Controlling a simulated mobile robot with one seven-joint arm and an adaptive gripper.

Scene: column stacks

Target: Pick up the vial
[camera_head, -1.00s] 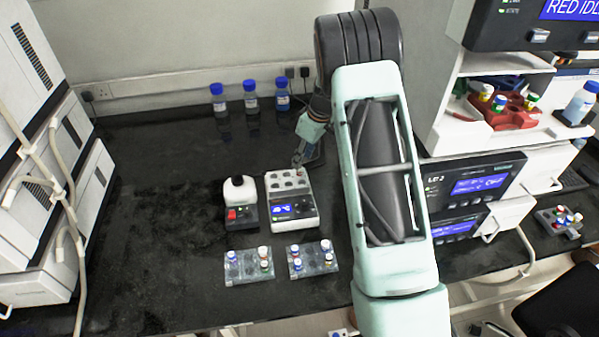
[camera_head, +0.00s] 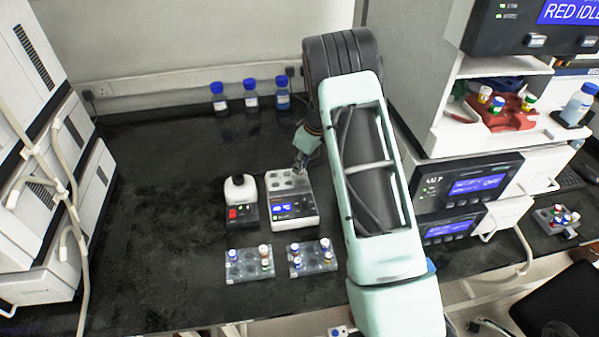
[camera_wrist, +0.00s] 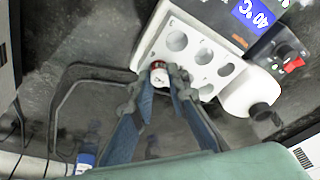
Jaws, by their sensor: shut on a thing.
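The vial (camera_wrist: 159,76), with a white and red cap, shows in the wrist view between the fingertips of my gripper (camera_wrist: 157,88), which is shut on it. It is at a corner of the white heating block (camera_wrist: 190,50), which has several round wells. I cannot tell whether the vial is in a well or above it. In the head view my gripper (camera_head: 300,169) is at the back right of the block (camera_head: 290,205). The vial cannot be made out there.
A small white-topped mixer (camera_head: 240,195) stands just left of the block. Two vial racks (camera_head: 249,264) (camera_head: 312,258) with several capped vials are in front. Blue-capped bottles (camera_head: 250,97) stand at the back wall. The bench at left is clear. Instruments (camera_head: 465,190) stand at right.

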